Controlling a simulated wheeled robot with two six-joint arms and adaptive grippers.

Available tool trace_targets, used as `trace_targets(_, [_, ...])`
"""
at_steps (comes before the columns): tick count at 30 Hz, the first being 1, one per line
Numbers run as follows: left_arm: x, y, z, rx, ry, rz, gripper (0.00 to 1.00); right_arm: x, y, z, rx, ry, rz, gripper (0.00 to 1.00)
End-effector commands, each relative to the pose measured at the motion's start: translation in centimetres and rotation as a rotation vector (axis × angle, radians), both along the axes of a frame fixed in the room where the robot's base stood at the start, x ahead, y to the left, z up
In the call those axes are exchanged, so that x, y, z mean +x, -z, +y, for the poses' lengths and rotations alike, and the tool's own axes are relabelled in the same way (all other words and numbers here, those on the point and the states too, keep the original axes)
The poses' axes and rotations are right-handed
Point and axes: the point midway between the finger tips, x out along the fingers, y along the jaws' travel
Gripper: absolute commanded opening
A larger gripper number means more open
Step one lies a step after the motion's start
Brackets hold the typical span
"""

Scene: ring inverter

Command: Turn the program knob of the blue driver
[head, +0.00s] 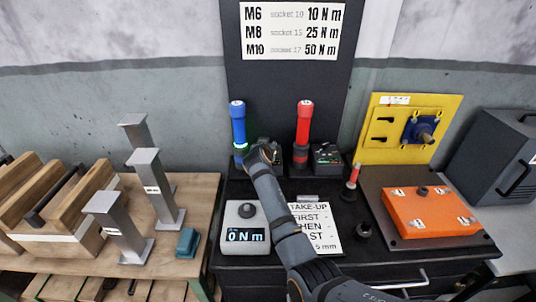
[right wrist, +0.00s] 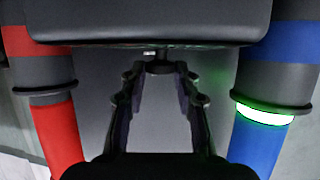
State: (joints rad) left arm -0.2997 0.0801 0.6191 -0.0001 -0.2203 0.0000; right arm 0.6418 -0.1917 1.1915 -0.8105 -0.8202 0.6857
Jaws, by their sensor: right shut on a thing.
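The blue driver (head: 238,125) stands upright at the back of the dark bench, with a green lit ring low on it. It also shows at the right of the right wrist view (right wrist: 256,145). My right gripper (head: 258,152) is just right of the blue driver and hides most of the dark box there. In the right wrist view its two fingers (right wrist: 160,72) close around the small dark program knob (right wrist: 160,67) under a dark grey box (right wrist: 160,20). The knob's setting cannot be read. My left gripper is not in view.
A red driver (head: 303,125) stands right of my right gripper with its own dark box (head: 327,158). In front are a torque display reading 0 Nm (head: 246,236) and a printed card (head: 316,228). An orange plate (head: 430,212) and a yellow panel (head: 410,125) are at right.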

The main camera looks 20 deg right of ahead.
Motion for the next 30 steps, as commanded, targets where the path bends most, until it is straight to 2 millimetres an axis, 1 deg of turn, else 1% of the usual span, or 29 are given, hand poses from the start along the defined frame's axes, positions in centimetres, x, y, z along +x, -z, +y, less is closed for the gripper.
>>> trace_targets(1, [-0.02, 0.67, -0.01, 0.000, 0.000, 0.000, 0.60, -0.03, 0.46, 0.09, 0.002, 0.010, 0.003, 0.00])
trace_targets(3, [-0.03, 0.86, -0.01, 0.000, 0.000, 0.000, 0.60, -0.02, 0.34, 0.12, 0.003, 0.019, 0.003, 0.00])
trace_targets(16, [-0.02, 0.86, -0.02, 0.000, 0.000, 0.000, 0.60, -0.03, 0.16, 0.08, 0.001, 0.027, 0.006, 0.00])
trace_targets(17, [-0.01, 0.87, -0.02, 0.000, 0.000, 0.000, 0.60, -0.03, 0.16, 0.08, 0.001, 0.027, 0.006, 0.34])
trace_targets(21, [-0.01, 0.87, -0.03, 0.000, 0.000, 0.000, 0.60, -0.03, 0.13, 0.07, 0.001, 0.027, 0.005, 0.52])
trace_targets(30, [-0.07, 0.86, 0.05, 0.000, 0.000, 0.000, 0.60, 0.00, -0.12, 0.05, 0.001, 0.028, 0.003, 0.52])
